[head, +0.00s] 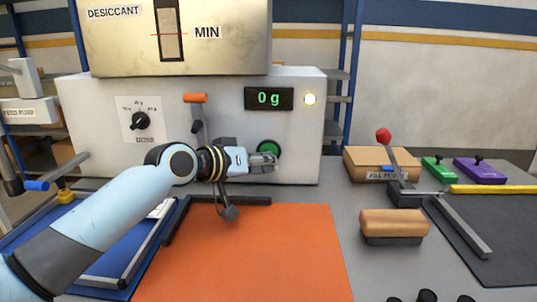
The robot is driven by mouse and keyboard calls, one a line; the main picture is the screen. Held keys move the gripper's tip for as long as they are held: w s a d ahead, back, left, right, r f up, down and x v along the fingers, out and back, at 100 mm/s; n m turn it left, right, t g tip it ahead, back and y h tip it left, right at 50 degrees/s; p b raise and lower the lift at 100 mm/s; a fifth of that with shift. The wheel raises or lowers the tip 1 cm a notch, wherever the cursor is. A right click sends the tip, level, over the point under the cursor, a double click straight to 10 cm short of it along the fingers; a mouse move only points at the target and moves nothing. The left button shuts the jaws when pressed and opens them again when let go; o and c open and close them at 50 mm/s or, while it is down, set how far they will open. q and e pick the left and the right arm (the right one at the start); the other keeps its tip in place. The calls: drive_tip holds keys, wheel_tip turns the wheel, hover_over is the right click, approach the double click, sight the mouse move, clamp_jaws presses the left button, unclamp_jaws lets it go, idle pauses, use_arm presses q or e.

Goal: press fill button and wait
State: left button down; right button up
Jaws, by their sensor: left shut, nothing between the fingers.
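A round green button (268,148) sits low on the front of the grey dispensing machine (225,105). My left gripper (272,160) is shut and empty. Its fingertips are at the lower part of the green button and partly cover it; I cannot tell whether they touch it. The display (268,98) above reads 0 g in green. My right gripper is not in view.
A dose dial (141,120) and an orange-handled lever (196,99) are on the machine's left side. An orange mat (250,260) lies bare in front. A red-knobbed lever (384,136), a cardboard box (366,162) and a wooden-topped block (393,224) stand to the right.

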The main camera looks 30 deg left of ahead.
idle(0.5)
use_arm(q)
drive_tip(key=shift+s+d+r+p, duration=0.15)
drive_tip(key=shift+s+d+p, duration=0.15)
drive_tip(key=shift+s+p, duration=0.25)
drive_tip(key=shift+s+d, duration=0.1)
drive_tip(key=shift+s, duration=0.15)
drive_tip(key=shift+s+d+p, duration=0.25)
drive_tip(key=shift+s+p, duration=0.25)
drive_tip(key=shift+s+d+p, duration=0.4)
drive_tip(key=shift+s, duration=0.5)
drive_tip(key=shift+s+d+p, duration=0.4)
drive_tip(key=shift+s, duration=0.45)
